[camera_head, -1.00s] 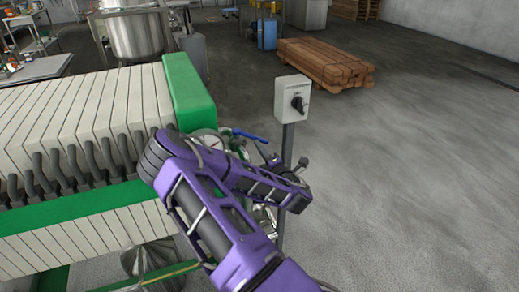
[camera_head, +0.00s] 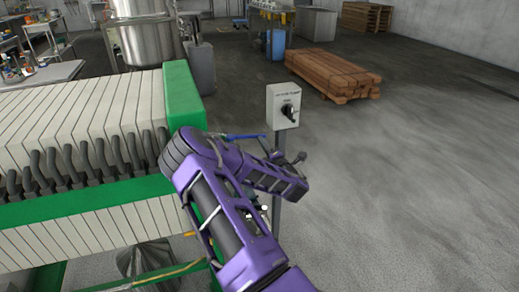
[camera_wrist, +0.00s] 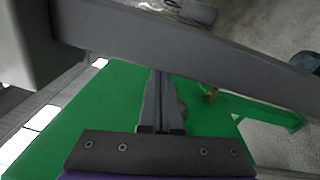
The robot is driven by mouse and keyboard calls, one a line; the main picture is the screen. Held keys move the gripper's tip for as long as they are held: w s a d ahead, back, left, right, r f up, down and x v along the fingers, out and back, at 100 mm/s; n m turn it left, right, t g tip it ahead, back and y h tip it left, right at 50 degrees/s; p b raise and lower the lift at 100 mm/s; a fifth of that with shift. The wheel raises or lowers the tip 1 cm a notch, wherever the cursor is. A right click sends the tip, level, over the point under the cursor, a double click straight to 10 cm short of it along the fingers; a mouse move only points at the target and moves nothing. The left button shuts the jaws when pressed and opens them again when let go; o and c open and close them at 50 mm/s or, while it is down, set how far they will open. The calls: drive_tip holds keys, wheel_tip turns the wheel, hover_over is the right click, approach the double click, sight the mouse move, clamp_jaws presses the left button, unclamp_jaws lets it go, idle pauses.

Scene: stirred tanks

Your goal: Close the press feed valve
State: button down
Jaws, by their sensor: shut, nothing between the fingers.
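The press feed valve's blue lever (camera_head: 246,136) shows in the head view, just right of the green end of the filter press (camera_head: 184,96). My purple arm hides the valve body below the lever. My gripper (camera_wrist: 161,78) shows in the wrist view with its fingers together and nothing between them. It is over the green surface of the press (camera_wrist: 105,110). In the head view my forearm hides most of the gripper, and I cannot tell its distance from the lever. The lever cannot be made out surely in the wrist view.
A grey switch box (camera_head: 284,106) on a post stands right of the lever, close to my arm. A stack of wooden beams (camera_head: 334,76) lies behind it. A steel tank (camera_head: 146,42) stands behind the press. Floor at the right is clear.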

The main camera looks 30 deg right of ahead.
drive_tip(key=shift+w+d, duration=0.45)
drive_tip(key=shift+w, duration=0.2)
drive_tip(key=shift+w+d, duration=0.45)
drive_tip(key=shift+w, duration=0.15)
drive_tip(key=shift+s, duration=0.1)
drive_tip(key=s+a, duration=0.2)
drive_tip(key=s, duration=1.5)
drive_tip(key=shift+f+p, duration=0.45)
